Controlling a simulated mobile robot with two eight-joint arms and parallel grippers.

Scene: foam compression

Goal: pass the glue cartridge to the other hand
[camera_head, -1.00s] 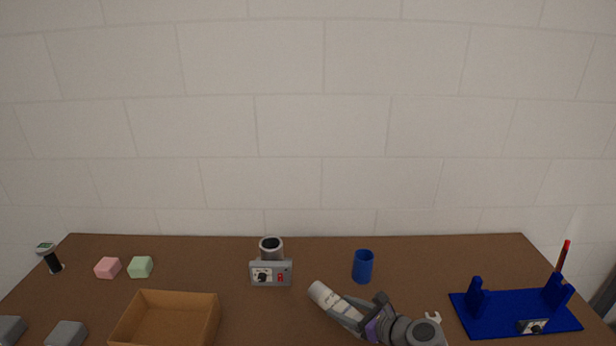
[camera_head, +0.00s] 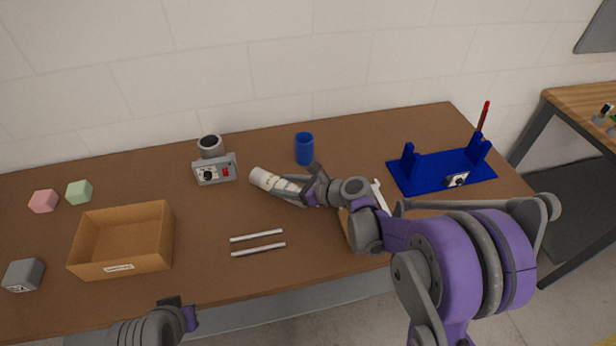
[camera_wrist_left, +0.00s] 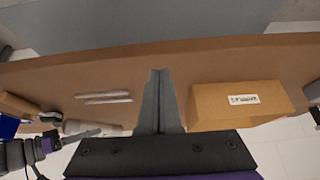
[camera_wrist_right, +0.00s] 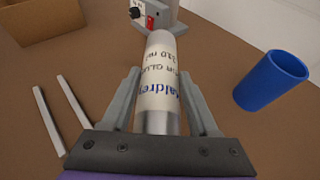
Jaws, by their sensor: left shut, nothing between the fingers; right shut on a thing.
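The glue cartridge (camera_head: 266,180), a white printed tube with a grey lower part, is held by my right gripper (camera_head: 292,190) over the middle of the brown table. In the right wrist view the cartridge (camera_wrist_right: 160,85) lies between the two fingers (camera_wrist_right: 160,105), its lettered end pointing away from the gripper. My left gripper (camera_head: 188,310) is low at the table's front edge, apart from the cartridge. In the left wrist view its fingers (camera_wrist_left: 160,100) are shut together and empty.
A cardboard box (camera_head: 125,268) stands at the left, two grey rods (camera_head: 258,243) right of it. A grey device (camera_head: 214,170) and a blue cup (camera_head: 304,149) stand behind the cartridge. A blue rack (camera_head: 440,173) is at the right. Pink (camera_head: 43,201) and green (camera_head: 79,192) blocks lie far left.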

